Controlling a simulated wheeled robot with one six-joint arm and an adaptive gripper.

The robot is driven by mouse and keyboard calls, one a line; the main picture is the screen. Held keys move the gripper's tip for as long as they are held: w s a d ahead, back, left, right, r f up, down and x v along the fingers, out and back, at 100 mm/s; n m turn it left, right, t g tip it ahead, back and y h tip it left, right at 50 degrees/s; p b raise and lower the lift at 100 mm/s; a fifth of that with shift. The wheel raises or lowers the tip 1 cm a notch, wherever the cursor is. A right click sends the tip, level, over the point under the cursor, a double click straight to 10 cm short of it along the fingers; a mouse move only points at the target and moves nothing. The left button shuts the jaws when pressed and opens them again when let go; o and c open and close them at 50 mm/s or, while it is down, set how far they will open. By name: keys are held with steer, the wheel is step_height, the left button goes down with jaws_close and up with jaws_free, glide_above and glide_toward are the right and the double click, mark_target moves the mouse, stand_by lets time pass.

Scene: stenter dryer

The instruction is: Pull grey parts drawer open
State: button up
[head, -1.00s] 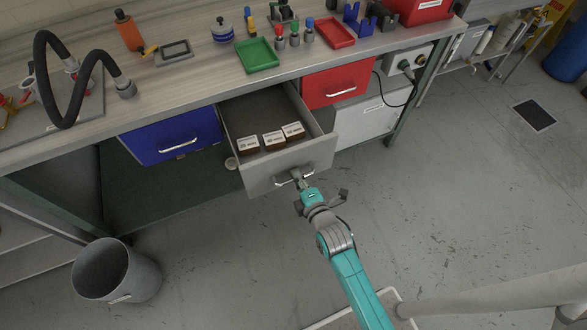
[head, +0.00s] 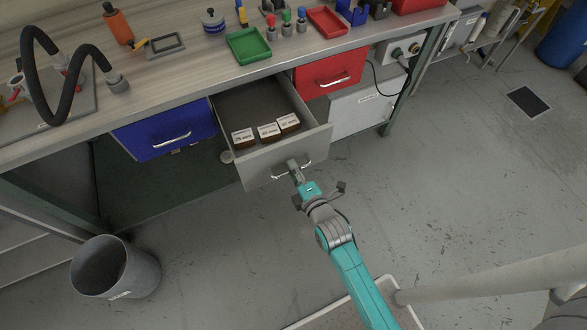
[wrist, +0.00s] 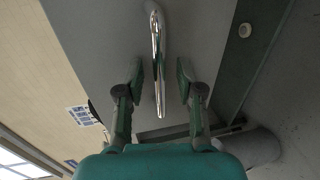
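The grey parts drawer (head: 262,168) stands well out from under the bench in the head view, between a blue and a red drawer. Three small labelled boxes (head: 267,132) lie in a row inside it. Its shiny bar handle (head: 309,164) is on the front face. My gripper (head: 293,166) is at this handle. In the wrist view, the handle (wrist: 157,40) runs between the two fingers of my gripper (wrist: 160,76), with a gap on both sides. The fingers are open and appear not to touch the bar.
The blue drawer (head: 150,140) and red drawer (head: 330,75) are shut on either side. A grey bin (head: 118,270) stands on the floor at the lower left. Tools and trays, including a green tray (head: 249,45), sit on the bench top.

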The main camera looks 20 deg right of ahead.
steer(key=v, duration=1.1)
steer(key=shift+s, duration=0.1)
steer(key=s+r+m, duration=0.5)
steer(key=s+m, duration=0.4)
steer(key=s, duration=0.3)
steer(key=s+r+m, duration=0.6)
steer(key=s+m, duration=0.3)
steer(key=s, duration=0.3)
steer(key=shift+s+a+g, duration=0.15)
steer(key=shift+s+g, duration=0.15)
steer(key=shift+g, duration=0.1)
